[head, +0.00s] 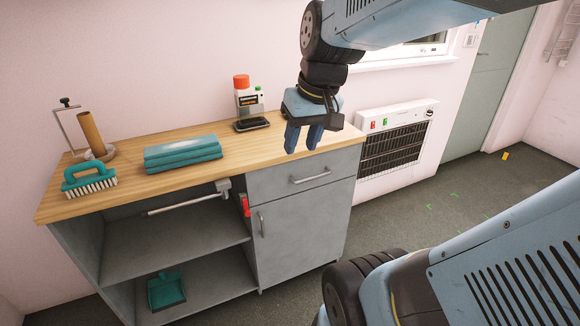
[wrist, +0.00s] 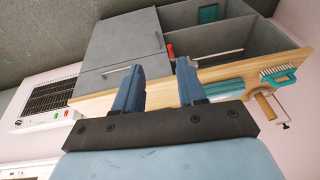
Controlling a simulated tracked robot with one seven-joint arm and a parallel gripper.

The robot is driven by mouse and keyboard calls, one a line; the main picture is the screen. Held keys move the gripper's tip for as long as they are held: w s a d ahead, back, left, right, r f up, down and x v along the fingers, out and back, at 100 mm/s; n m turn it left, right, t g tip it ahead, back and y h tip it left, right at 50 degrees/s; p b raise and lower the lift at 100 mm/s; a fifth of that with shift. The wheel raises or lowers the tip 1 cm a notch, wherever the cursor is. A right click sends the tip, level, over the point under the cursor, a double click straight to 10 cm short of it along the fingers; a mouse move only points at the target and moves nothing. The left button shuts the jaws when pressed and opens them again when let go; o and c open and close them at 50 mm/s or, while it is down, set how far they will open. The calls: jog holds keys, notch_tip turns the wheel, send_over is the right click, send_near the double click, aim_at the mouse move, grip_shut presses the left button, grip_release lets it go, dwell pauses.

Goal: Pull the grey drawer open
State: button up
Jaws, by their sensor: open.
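The grey drawer (head: 289,183) is shut, at the top right of the grey cabinet under the wooden worktop. Its metal bar handle (head: 311,175) is on the front. In the wrist view, which is upside down, the drawer front (wrist: 97,81) and part of its handle (wrist: 117,71) show beyond my fingers. My gripper (head: 303,148) is open and empty, fingers pointing down, in front of the worktop and drawer in the head view. In the wrist view my gripper (wrist: 159,66) has its two blue fingers apart with nothing between them. The fingers appear clear of the handle.
A cupboard door (head: 300,235) is below the drawer. Open shelves are left. A heater (head: 395,140) is right.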

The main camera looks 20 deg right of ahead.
aim_at(316, 181)
jog(key=w+d+f+m+y, duration=0.1)
jog(key=w+d+f+y, duration=0.3)
jog(key=f, duration=0.3)
jog(key=w+d+f+g+y, duration=0.1)
jog(key=w+d+f+y, duration=0.15)
jog(key=w+f, duration=0.35)
jog(key=w+d+f+m+y, duration=0.1)
jog(key=w+d+f+y, duration=0.1)
jog(key=w+f+y, duration=0.4)
jog(key=w+d+f+m+t+h, duration=0.2)
jog(key=d+f+m+t+h, duration=0.3)
jog(key=d+f+m+t, duration=0.95)
jog(key=w+f+n, duration=0.1)
jog(key=w, duration=0.3)
jog(key=w+a+f+n+t, duration=0.1)
jog(key=w, duration=0.3)
jog(key=w+f+n, duration=0.2)
jog(key=w, duration=0.1)
jog(key=shift+w+a+f+t, duration=0.1)
jog(key=shift+w+a+t, duration=0.25)
jog(key=shift+w+a, duration=0.05)
jog(key=shift+c, duration=0.2)
grip_shut()
